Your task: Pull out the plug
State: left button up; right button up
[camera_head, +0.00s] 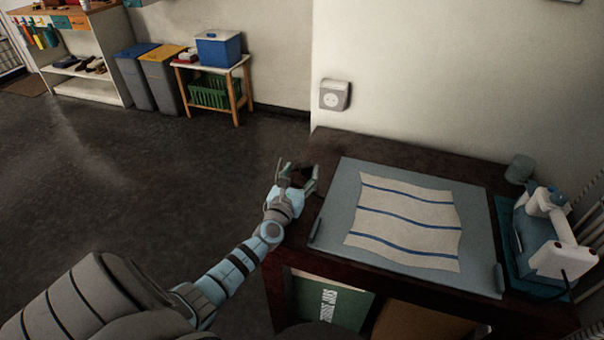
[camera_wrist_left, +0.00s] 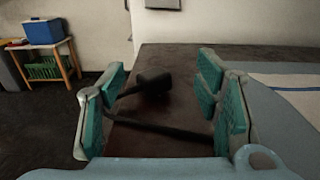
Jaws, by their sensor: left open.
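A black plug (camera_wrist_left: 153,82) with a dark cable (camera_wrist_left: 160,128) shows in the left wrist view, between and beyond my fingers over the dark table. I cannot tell whether it touches a finger. In the head view it is a dark shape, hard to make out, at my left gripper (camera_head: 297,178). The left gripper is open at the table's left edge; its green-padded fingers (camera_wrist_left: 160,108) stand wide apart. A grey wall socket (camera_head: 335,95) is above the table's back corner, with its face bare. Only its lower edge shows in the left wrist view (camera_wrist_left: 163,4). My right gripper is out of view.
The dark table (camera_head: 345,146) carries a grey board (camera_head: 335,205) with a striped cloth (camera_head: 408,216). Open floor lies left of the table.

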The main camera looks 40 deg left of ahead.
pick_arm(q)
jog(key=shift+s+d, duration=0.1)
jog(key=shift+s, duration=0.15)
jog(key=v, duration=1.1)
jog(key=shift+s+d, duration=0.1)
jog(key=shift+s, duration=0.15)
